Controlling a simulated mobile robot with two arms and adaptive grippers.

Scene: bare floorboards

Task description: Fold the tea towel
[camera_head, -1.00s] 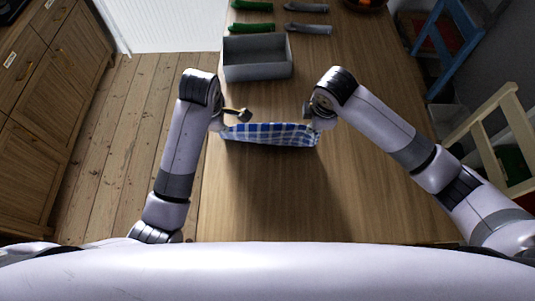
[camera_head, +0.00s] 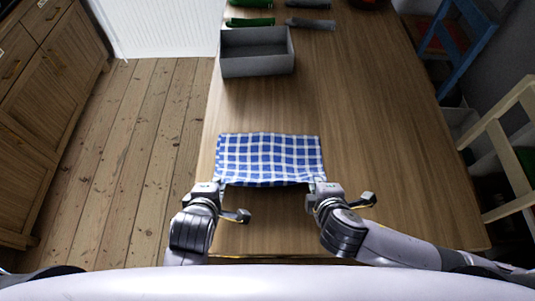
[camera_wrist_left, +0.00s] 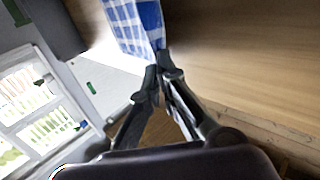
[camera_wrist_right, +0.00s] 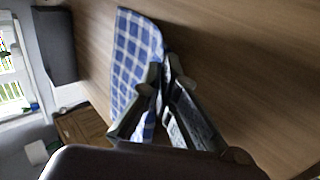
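The blue and white checked tea towel (camera_head: 268,157) is spread over the near part of the table, its near edge between my two grippers. My left gripper (camera_head: 215,185) is at the towel's near left corner. In the left wrist view its fingertips (camera_wrist_left: 162,70) are closed together on the towel's edge. My right gripper (camera_head: 318,184) is at the near right corner. In the right wrist view its fingertips (camera_wrist_right: 164,70) are closed on the cloth (camera_wrist_right: 135,55). The near edge seems slightly raised, and its underside is hidden.
A grey open box (camera_head: 257,62) stands on the wooden table (camera_head: 370,130) beyond the towel. Green and grey items (camera_head: 250,22) lie behind it. A blue chair (camera_head: 455,40) and a pale wooden chair (camera_head: 505,150) stand at the right. The table right of the towel is clear.

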